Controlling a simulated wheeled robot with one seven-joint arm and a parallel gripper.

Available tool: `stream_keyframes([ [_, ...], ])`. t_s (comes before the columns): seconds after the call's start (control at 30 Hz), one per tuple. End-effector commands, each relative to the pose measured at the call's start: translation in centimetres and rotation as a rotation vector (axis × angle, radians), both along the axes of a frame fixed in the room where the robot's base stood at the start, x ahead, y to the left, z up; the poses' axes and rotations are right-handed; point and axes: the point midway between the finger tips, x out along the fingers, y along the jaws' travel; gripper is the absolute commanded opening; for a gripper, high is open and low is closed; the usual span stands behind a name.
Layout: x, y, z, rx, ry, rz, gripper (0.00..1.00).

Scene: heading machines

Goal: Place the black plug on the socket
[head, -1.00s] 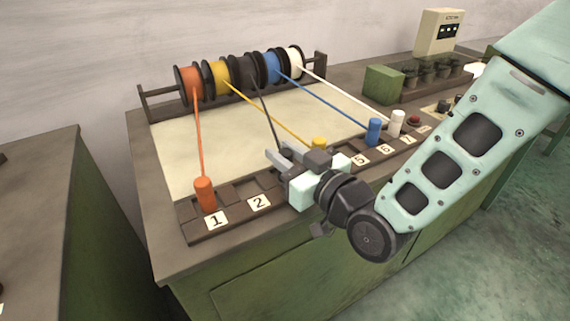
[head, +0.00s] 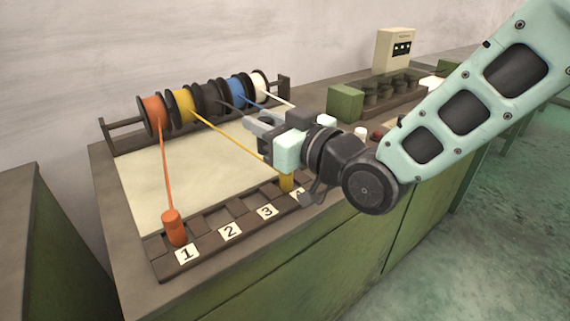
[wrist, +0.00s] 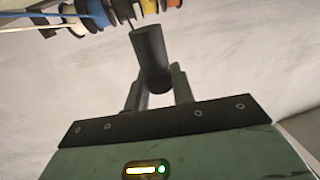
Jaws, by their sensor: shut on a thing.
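My gripper (head: 258,128) is shut on the black plug (wrist: 150,60), which stands up between the fingers in the wrist view. In the head view the plug is hidden by my gripper, and its dark cord runs from the black spool (head: 208,97) to the fingers. The socket strip (head: 205,224) lies along the bench's front edge, with labels 1 to 4 visible. The orange plug (head: 174,228) stands at 1 and the yellow plug (head: 286,182) at 4. No plug shows at 2 or 3. My gripper is above the bench, apart from the strip, partly covering its right part.
A rack of cord spools (head: 155,115) stands at the back of the bench. Orange and yellow cords stretch across the pale board (head: 145,190). The white plug (head: 360,133), a red button (head: 376,135) and a green box (head: 345,102) are right of my gripper.

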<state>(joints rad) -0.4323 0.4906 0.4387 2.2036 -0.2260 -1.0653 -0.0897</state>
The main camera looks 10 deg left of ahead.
Motion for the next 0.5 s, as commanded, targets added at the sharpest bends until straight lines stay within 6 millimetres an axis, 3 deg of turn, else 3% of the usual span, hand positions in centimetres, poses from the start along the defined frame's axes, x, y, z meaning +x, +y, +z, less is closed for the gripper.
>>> stream_keyframes([
  [0.03,1.9,-1.4,0.1,0.002,-0.004,-0.01,0.01],
  [0.2,6.2,-5.2,0.2,0.002,-0.001,-0.008,0.01],
  [0.37,8.3,-7.6,-0.2,-0.008,0.004,-0.006,0.01],
  [0.5,8.6,-8.0,-2.3,-0.012,0.01,-0.001,0.01],
])
